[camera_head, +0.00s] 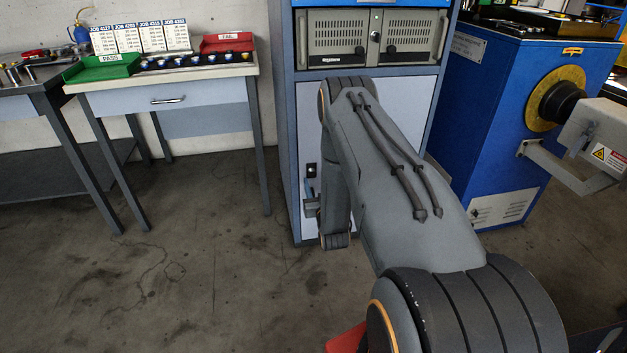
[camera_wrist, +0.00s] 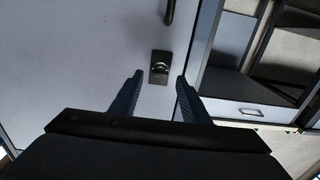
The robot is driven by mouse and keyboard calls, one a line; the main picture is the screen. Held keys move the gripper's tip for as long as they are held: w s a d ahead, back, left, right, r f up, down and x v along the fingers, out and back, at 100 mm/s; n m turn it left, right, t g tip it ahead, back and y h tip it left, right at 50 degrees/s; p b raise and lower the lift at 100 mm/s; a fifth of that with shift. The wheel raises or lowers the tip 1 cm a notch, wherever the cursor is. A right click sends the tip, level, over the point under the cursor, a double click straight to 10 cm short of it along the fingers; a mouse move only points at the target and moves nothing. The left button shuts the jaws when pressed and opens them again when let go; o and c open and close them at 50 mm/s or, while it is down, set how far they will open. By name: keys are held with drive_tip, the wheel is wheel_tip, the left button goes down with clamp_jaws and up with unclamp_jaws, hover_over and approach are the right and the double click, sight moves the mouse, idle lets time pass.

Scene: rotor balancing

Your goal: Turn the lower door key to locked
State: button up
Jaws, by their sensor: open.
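The lower door (camera_wrist: 100,45) is a pale grey panel, and it also shows in the head view (camera_head: 400,110), partly hidden by my arm. The key (camera_wrist: 160,67) is a small light ring-like shape on a black lock plate (camera_wrist: 159,78) in the wrist view. The black lock plate also shows in the head view (camera_head: 311,170), at the door's left side. My gripper (camera_wrist: 159,77) is open, with one finger on either side of the plate in the picture. The fingers look apart from the key, and nothing is between them. The key's exact angle is too small to tell.
A dark handle (camera_wrist: 169,12) is on the door above the lock plate. The cabinet (camera_head: 287,120) holds a grey vented unit (camera_head: 337,38) above the door. A table (camera_head: 165,95) with trays stands left, and a blue machine (camera_head: 490,120) stands right. The floor at left is clear.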

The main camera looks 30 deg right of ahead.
sight(313, 174)
drive_tip(key=shift+x, duration=1.85)
drive_tip(key=c, duration=1.1)
drive_tip(key=shift+o, duration=0.2)
drive_tip(key=shift+n+p, duration=1.5)
drive_tip(key=shift+n, duration=7.5)
